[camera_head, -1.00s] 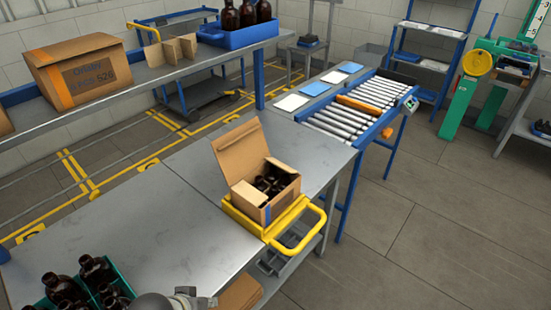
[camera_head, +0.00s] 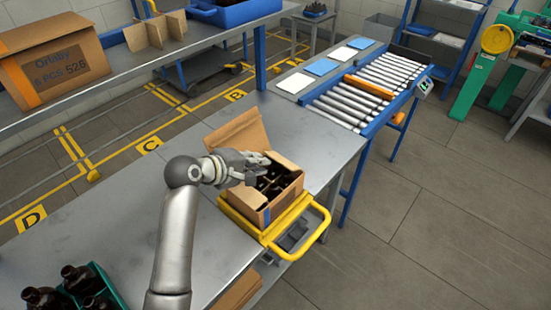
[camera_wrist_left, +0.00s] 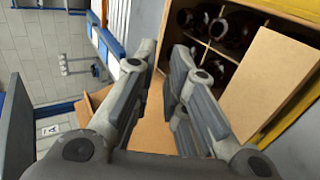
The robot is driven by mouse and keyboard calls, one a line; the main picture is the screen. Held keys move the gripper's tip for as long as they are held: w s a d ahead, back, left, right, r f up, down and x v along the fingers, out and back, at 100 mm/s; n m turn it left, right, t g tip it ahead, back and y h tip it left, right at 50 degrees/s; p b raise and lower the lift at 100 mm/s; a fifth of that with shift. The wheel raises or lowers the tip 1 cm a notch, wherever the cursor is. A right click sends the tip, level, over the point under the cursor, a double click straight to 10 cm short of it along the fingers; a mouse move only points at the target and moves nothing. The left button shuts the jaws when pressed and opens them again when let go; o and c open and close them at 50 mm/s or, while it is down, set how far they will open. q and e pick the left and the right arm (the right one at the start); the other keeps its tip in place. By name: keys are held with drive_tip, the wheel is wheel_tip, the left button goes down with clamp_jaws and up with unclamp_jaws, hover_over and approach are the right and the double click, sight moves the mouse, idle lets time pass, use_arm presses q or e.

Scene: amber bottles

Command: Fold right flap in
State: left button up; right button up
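An open cardboard box (camera_head: 280,207) stands in a yellow holder (camera_head: 228,211) at the right end of the steel table. Dark bottles (camera_head: 270,183) sit in its divided inside. A tall flap (camera_head: 240,130) stands up on its far left side. My left gripper (camera_head: 262,165) is over the left part of the box opening. In the left wrist view its fingers (camera_wrist_left: 172,75) are apart, with cardboard seen behind the gap. A cardboard panel (camera_wrist_left: 268,85) lies across part of the opening there; I cannot tell which flap it is. My right gripper is not in view.
A green crate (camera_head: 112,285) of dark bottles stands at the table's lower left. A roller conveyor (camera_head: 365,95) lies beyond the table. A shelf at upper left holds a closed carton (camera_head: 70,65) and a blue crate (camera_head: 238,12). The table behind the box is clear.

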sight(284, 160)
use_arm(q)
drive_tip(key=p+x, duration=0.1)
drive_tip(key=x, duration=0.8)
drive_tip(key=shift+c, duration=0.3)
clamp_jaws()
drive_tip(key=shift+s+f+t+h+b, duration=0.1)
drive_tip(key=shift+f+t+h+b, duration=0.2)
drive_tip(key=shift+f+b, duration=0.45)
drive_tip(key=shift+a+r+b, duration=0.15)
drive_tip(key=shift+r+b, duration=0.15)
drive_tip(key=shift+b, duration=0.1)
drive_tip(key=shift+o, duration=0.3)
unclamp_jaws()
drive_tip(key=shift+r, duration=0.1)
